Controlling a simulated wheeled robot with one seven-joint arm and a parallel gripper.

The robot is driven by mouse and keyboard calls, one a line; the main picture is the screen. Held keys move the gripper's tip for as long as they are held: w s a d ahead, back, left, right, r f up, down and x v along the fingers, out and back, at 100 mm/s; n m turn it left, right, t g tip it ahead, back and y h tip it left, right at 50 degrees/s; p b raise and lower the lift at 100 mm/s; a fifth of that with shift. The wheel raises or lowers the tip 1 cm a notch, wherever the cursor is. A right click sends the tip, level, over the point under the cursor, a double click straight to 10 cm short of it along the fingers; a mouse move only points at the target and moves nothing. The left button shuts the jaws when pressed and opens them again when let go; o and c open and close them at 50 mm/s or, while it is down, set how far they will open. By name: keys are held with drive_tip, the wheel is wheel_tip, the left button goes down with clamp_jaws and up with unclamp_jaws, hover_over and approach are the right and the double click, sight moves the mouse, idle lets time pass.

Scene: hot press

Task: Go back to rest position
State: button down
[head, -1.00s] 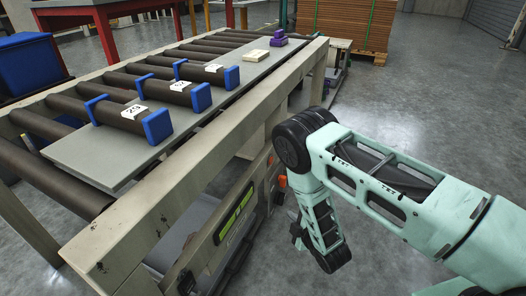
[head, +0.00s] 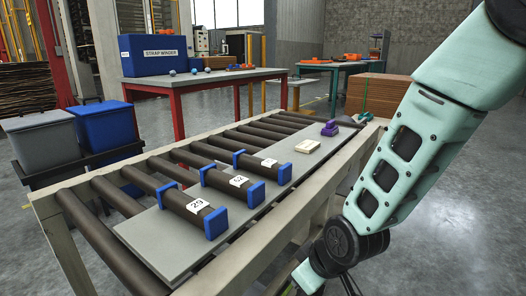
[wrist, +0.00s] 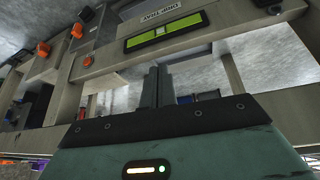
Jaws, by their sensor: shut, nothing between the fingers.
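My gripper (wrist: 157,88) is shut and empty in the wrist view, its two dark fingers together. In the head view my arm comes down from the upper right and bends beside the table's right edge; the fingers are out of the picture at the bottom. On the roller table (head: 245,256), several dark rollers run across, and a grey plate (head: 160,226) carries three dark cylinders with blue end caps, such as the nearest one (head: 186,204).
A cream block (head: 307,147) and a purple object (head: 330,128) sit at the plate's far end. Blue (head: 104,127) and grey (head: 43,142) bins stand at left. A red table (head: 205,82) with a blue box stands behind. Floor at right is open.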

drive_tip(key=s+d+r+m+g+h+p, duration=0.1)
drive_tip(key=s+d+r+g+p, duration=0.15)
drive_tip(key=s+r, duration=0.7)
drive_tip(key=s+d+r+g+h+p, duration=0.2)
drive_tip(key=s+d+r, duration=0.2)
drive_tip(key=s+r, duration=0.5)
wheel_tip(320, 180, up, 35)
drive_tip(key=s+p, duration=0.1)
drive_tip(key=p, duration=3.6)
drive_tip(key=shift+a+r, duration=0.2)
